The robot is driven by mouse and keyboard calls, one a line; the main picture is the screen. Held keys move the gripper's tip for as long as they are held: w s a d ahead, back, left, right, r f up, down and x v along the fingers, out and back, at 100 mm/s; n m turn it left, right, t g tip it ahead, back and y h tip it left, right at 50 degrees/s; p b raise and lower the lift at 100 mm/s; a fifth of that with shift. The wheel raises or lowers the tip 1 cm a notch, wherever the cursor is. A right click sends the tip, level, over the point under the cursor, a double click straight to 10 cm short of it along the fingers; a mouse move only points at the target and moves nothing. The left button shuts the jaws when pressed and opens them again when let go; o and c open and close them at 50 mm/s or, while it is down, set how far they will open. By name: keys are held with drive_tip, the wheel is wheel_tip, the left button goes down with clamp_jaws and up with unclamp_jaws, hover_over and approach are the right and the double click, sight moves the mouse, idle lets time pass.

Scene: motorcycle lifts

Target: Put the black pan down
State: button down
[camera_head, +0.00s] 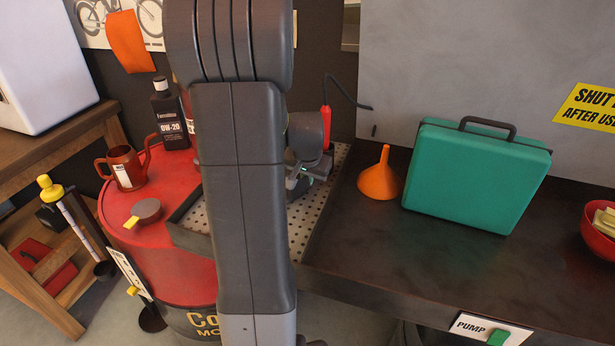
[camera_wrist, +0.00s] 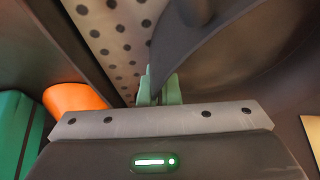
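The black pan (camera_wrist: 215,40) shows in the wrist view as a large dark curved wall and rim, close to the camera at upper right. My gripper (camera_wrist: 158,88) has its green fingers closed around the pan's edge. In the head view my arm covers most of the middle; the fingers and the pan are hidden or cannot be made out there. A white perforated panel with a dark raised edge (camera_head: 304,217) lies behind my arm. The same perforated surface (camera_wrist: 118,40) shows beyond the fingers in the wrist view. Whether the pan touches it cannot be told.
The dark bench holds an orange funnel (camera_head: 380,178), a green case (camera_head: 475,177) and a red bowl (camera_head: 601,240). Bare bench lies in front of the case. At left, a red drum (camera_head: 160,220) carries a red jug (camera_head: 124,166) and a black bottle (camera_head: 170,118).

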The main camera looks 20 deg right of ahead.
drive_tip(key=shift+f, duration=0.1)
drive_tip(key=c, duration=1.6)
unclamp_jaws()
drive_tip(key=shift+c, duration=0.2)
drive_tip(key=b+v, duration=0.1)
drive_tip(key=v, duration=1.1)
